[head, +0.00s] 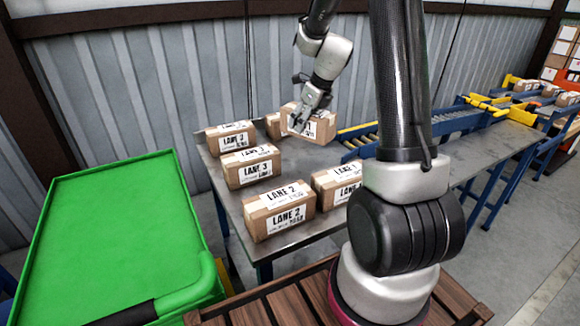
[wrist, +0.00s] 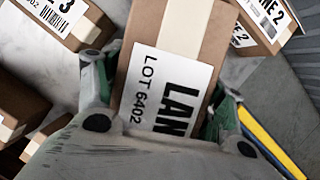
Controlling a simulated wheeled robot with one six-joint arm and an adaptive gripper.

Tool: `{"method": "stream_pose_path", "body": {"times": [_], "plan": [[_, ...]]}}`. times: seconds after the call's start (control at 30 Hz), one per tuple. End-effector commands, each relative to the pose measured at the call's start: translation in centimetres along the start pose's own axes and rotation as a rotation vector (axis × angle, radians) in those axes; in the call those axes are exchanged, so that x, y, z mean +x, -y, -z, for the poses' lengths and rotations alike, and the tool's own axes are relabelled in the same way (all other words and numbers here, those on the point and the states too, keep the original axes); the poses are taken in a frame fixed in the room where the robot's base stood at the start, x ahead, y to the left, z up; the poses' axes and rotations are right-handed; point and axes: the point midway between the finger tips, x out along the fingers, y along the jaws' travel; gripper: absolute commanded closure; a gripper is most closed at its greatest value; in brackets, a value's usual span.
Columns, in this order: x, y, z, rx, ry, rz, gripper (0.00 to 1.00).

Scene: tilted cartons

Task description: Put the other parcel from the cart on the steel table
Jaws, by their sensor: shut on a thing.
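My gripper (head: 306,112) is shut on a brown carton parcel (head: 318,128) at the far side of the steel table (head: 222,187). In the wrist view the parcel (wrist: 190,28) sits between my two fingers (wrist: 165,98), its white label reading "LAN" and "LOT 6402"; the lane number is hidden. I cannot tell whether the parcel touches the table top or hangs just above it. The green cart (head: 115,230) stands at the left, its visible top bare of parcels.
Several labelled parcels stand on the table: a front one (head: 280,210), one behind it (head: 250,167), a far-left one (head: 230,137), one beside the held parcel (head: 273,125) and one at right (head: 338,182). A blue-framed roller conveyor (head: 372,133) adjoins the table's right side.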

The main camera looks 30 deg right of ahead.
Motion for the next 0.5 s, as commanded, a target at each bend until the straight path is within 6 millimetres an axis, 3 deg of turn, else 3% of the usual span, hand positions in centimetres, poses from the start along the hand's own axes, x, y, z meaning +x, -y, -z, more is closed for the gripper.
{"method": "stream_pose_path", "body": {"times": [0.1, 0.3, 0.5], "plan": [[0.5, 0.2, 0.6, 0.053, -0.002, 0.020, 0.66], [4.1, 0.3, 2.2, 0.063, -0.004, 0.022, 0.66], [6.2, 0.3, 3.0, 0.061, -0.002, 0.023, 0.66]]}}
